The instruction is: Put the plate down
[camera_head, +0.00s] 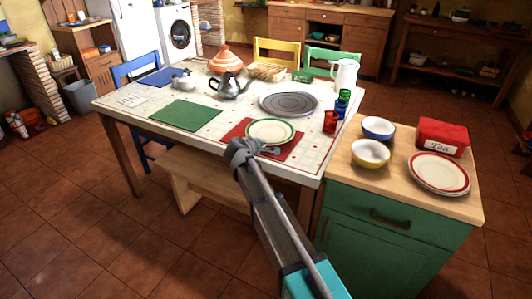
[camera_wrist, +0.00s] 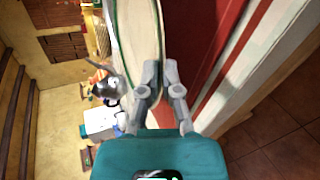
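A white plate with a green rim (camera_head: 270,131) is over the red placemat (camera_head: 291,149) at the near edge of the table. In the wrist view the plate (camera_wrist: 138,35) runs up from between my fingertips. My gripper (camera_head: 243,150) is at the plate's near left rim, with its two fingers close together on that rim. In the wrist view my gripper (camera_wrist: 161,66) appears shut on the rim, with red beyond it. Whether the plate touches the placemat or hangs slightly above it, I cannot tell.
The table (camera_head: 117,105) also holds a green placemat (camera_head: 185,115), a grey plate (camera_head: 289,104), a teapot (camera_head: 230,87) and red, green and blue cups (camera_head: 330,121). Bowls (camera_head: 370,153), a red tea tin (camera_head: 442,136) and stacked plates (camera_head: 439,171) fill the green cabinet top. A bench (camera_head: 208,184) stands in front.

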